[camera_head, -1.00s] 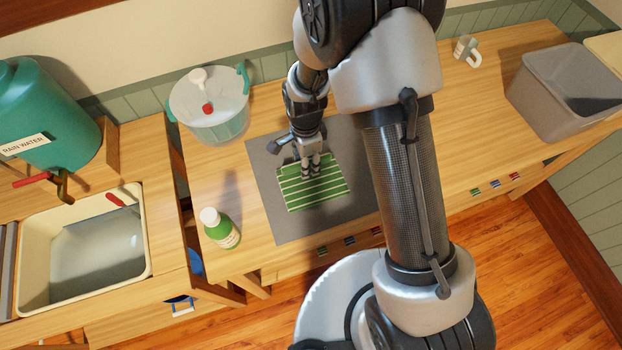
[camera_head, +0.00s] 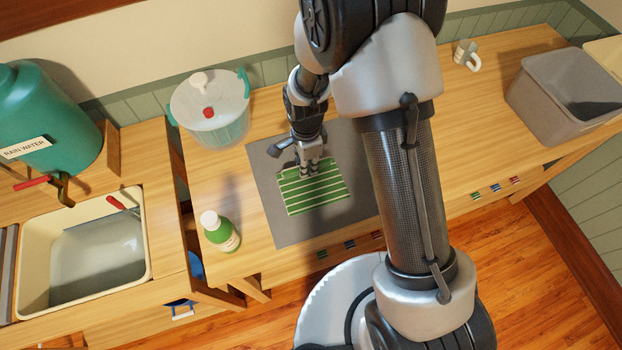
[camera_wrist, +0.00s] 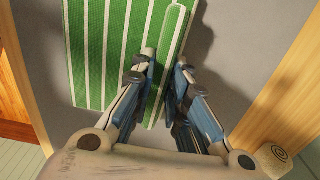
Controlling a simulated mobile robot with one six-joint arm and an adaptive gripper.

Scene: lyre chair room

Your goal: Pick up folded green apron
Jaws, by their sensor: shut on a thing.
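The folded green apron (camera_head: 315,193) with white stripes lies flat on a grey mat (camera_head: 276,222) on the wooden counter. It also shows in the wrist view (camera_wrist: 108,55), with a narrow raised fold along its right side. My gripper (camera_head: 309,170) points down at the apron's far edge. In the wrist view my gripper's fingers (camera_wrist: 166,72) are shut on the apron at that raised fold. The exact contact between the fingertips is partly hidden by the fingers.
A sink (camera_head: 85,255) and a rain water tank (camera_head: 48,112) are at left. A mug (camera_head: 466,54) and grey bin (camera_head: 565,92) stand at right, with clear counter between.

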